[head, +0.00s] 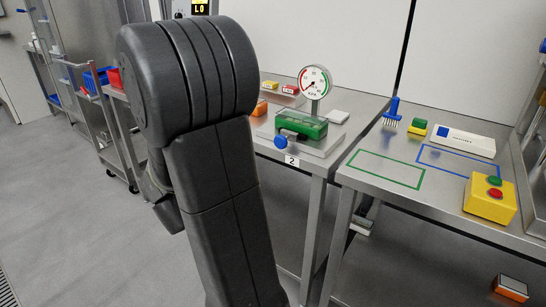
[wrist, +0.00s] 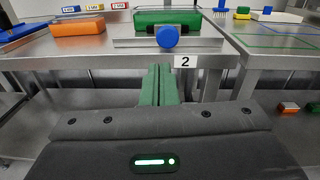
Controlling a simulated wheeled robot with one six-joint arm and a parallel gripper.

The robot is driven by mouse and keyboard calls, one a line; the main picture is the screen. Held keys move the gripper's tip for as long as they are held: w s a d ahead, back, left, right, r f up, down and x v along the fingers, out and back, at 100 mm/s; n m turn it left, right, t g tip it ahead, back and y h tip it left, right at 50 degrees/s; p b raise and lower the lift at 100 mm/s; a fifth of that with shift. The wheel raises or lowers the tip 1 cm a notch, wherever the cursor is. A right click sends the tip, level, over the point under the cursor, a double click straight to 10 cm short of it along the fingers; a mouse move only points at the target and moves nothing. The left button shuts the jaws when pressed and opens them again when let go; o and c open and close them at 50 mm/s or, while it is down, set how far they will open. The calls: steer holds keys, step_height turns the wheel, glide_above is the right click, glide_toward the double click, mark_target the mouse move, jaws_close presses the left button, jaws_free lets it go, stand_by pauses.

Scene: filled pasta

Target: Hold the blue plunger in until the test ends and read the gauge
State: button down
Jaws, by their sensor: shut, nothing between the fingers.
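The green test device (head: 302,124) sits on a metal plate at the table's front edge, behind the label "2". Its blue plunger (head: 281,141) has a round knob facing out over the edge. In the wrist view the blue plunger (wrist: 168,37) is just above and slightly right of my fingertips, with a gap between. My gripper (wrist: 160,68) has green fingers, shut and empty, pointing at the table front below the knob. The round white gauge (head: 314,82) stands behind the device; its needle is too small to read surely. My arm hides the gripper in the head view.
An orange block (wrist: 77,28) lies left of the device. On the right table are a yellow button box (head: 489,199), a white box (head: 463,142), a blue brush (head: 392,112) and green and blue outlines. The table's front edge (wrist: 100,62) is close ahead of my fingers.

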mark_target(278, 143)
steer(key=shift+s+f+m+h, duration=0.35)
steer(key=shift+s+m+h, duration=0.05)
steer(key=shift+m, duration=0.3)
steer(key=shift+w, duration=0.1)
steer(key=p+x, duration=0.1)
steer(key=x, duration=1.2)
steer(key=shift+w+d+f, duration=0.15)
steer(key=shift+w+d, duration=0.1)
steer(key=shift+d, duration=0.05)
steer(key=shift+f, duration=0.1)
